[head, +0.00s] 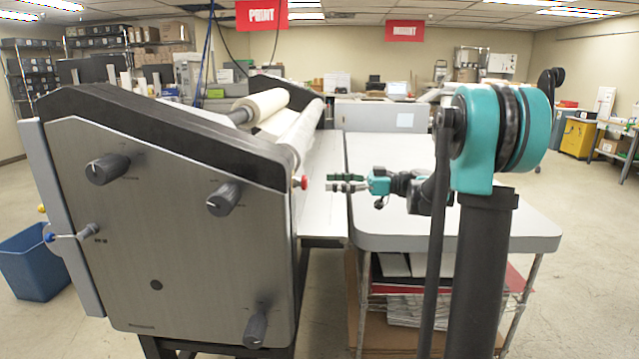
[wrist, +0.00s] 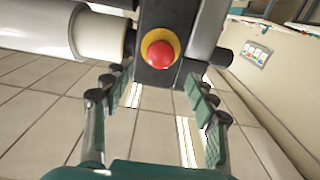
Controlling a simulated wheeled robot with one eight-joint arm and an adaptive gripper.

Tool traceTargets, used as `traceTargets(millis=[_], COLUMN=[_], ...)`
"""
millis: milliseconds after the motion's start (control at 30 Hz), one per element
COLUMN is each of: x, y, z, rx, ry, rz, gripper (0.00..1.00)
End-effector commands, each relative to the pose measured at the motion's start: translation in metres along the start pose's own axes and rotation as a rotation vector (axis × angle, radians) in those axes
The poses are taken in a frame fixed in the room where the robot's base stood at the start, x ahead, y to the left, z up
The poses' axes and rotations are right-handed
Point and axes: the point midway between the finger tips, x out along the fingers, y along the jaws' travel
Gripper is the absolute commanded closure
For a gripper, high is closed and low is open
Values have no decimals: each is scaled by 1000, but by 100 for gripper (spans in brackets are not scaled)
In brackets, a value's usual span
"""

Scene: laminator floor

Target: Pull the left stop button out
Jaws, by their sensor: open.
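A red stop button (head: 301,182) sticks out from the right-hand edge of the grey laminator (head: 170,220) in the head view. In the wrist view the red button (wrist: 160,54) has a yellow ring and sits on a dark block at top centre. My gripper (head: 332,182) is to the right of the button, level with it, fingers pointing at it. In the wrist view my gripper (wrist: 157,88) is open and empty, its fingers apart on either side below the button. I see no contact. The button's depth of travel cannot be told.
A pale table (head: 460,225) stands right of the laminator, under my arm. A white roller (wrist: 40,32) lies left of the button in the wrist view. Dark knobs (head: 108,169) stick out from the laminator's side panel. A blue bin (head: 35,262) stands at far left.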

Motion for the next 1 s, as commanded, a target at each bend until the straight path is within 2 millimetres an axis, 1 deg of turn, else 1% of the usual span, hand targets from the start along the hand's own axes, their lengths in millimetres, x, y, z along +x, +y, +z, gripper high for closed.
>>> traceTargets(millis=[33, 200, 300, 400, 567, 767, 833, 867, 933, 967, 1000], x=[-12, -41, -52, -58, -61, -60, -58, -56, -49, -46, -40], y=[1, 0, 1, 0, 0, 0, -3, -6, -15, -22, -32], z=[0, 0, 0, 0, 0, 0, 3, 6, 19, 27, 40], rx=[0, 0, 0, 0, 0, 1, 17, 32, 99, 139, 202], ry=[0, 0, 0, 0, 0, -1, -14, -27, -83, -117, -171], rz=[3, 2, 2, 0, 0, 0, 2, 5, 20, 31, 51], gripper=[42, 42, 42, 42, 42, 42, 42, 42, 42, 42, 42])
